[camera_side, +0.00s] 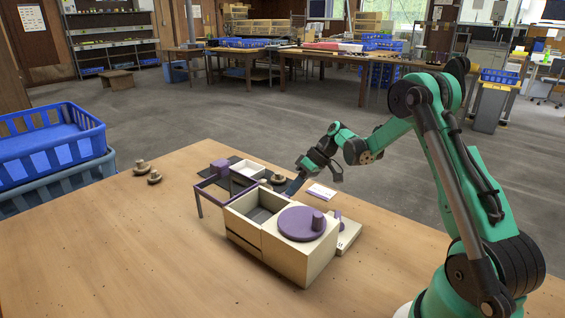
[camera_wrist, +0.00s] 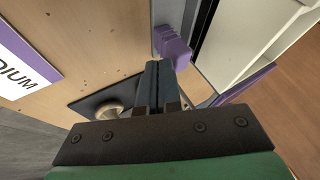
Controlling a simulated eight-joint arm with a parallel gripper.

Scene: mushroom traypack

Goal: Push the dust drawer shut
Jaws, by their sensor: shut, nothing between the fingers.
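A cream box with a purple round lid (camera_side: 303,222) stands on the table. A low cream part, apparently the dust drawer (camera_side: 350,236), sticks out at its far right side, with a purple handle (camera_side: 338,215) on it. What seems to be the same handle shows in the wrist view (camera_wrist: 172,46), just beyond my fingertips. My gripper (camera_side: 293,187) is behind the box, pointing down, with its fingers shut and empty (camera_wrist: 152,68). The handle looks close to the fingers; I cannot tell whether they touch. The box hides part of the drawer in the side view.
A printed card (camera_side: 321,192) lies beyond the box. A mushroom (camera_wrist: 107,108) sits on a dark mat (camera_wrist: 84,104) beside my gripper. A purple frame (camera_side: 213,182) stands at the box's left end. More mushrooms (camera_side: 154,176) lie farther left. The front-left table is clear.

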